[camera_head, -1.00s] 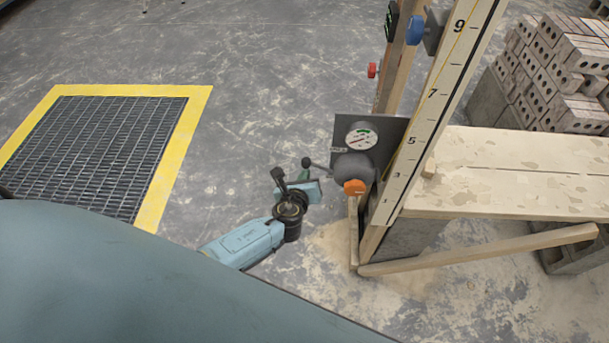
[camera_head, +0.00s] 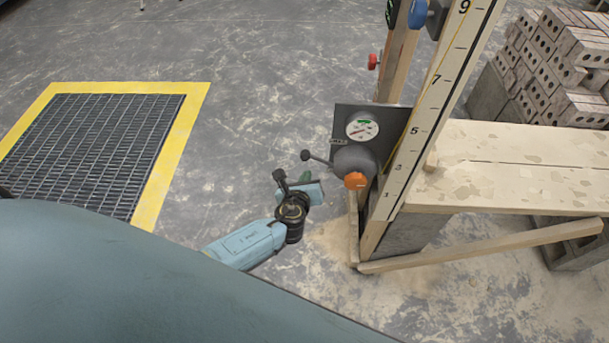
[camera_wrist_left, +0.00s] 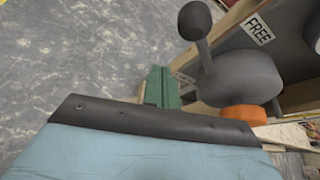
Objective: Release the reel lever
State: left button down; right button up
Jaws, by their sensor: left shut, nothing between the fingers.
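The reel lever (camera_head: 318,160) is a dark rod with a ball knob, sticking out to the left from the grey reel (camera_head: 356,162). In the left wrist view the lever (camera_wrist_left: 204,50) rises to its ball beside a "FREE" label (camera_wrist_left: 258,29). An orange knob (camera_head: 355,181) sits on the reel's front. My left gripper (camera_head: 305,178) is just below the lever's ball, apart from it. Its green fingers (camera_wrist_left: 162,88) are shut and empty, to the lower left of the lever in the wrist view. My right gripper is not in view.
A dark panel with a round gauge (camera_head: 362,127) stands behind the reel. A numbered post (camera_head: 433,105) rises close on the right, beside a plank bench (camera_head: 500,185). A wooden brace (camera_head: 480,247) runs low. Open floor and a yellow-framed grate (camera_head: 197,105) lie left.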

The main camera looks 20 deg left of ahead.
pick_arm(q)
jog(key=p+v, duration=0.2)
jog(key=v, duration=0.8)
jog(key=shift+d+r+p, duration=0.2)
jog(key=shift+d+p, duration=0.1)
jog(key=shift+w, duration=0.15)
jog(key=s+a+f+n+g+h+b, duration=0.15)
jog(key=s+f+n+g, duration=0.25)
jog(key=s+f+n, duration=0.5)
jog(key=s+a+f+n+g+b, duration=0.1)
jog(key=s+a+f+n+g, duration=0.2)
jog(key=s+f, duration=0.7)
jog(key=s+a+f+n+g, duration=0.1)
jog(key=s+f+n+g, duration=0.1)
jog(key=s+f+n, duration=0.4)
jog(key=s+a+f+n+g+h+b, duration=0.1)
jog(key=s+f+n+g, duration=0.2)
jog(key=s+f+n, duration=0.4)
jog(key=s+n, duration=0.2)
jog(key=s, duration=0.3)
jog(key=shift+s, duration=0.25)
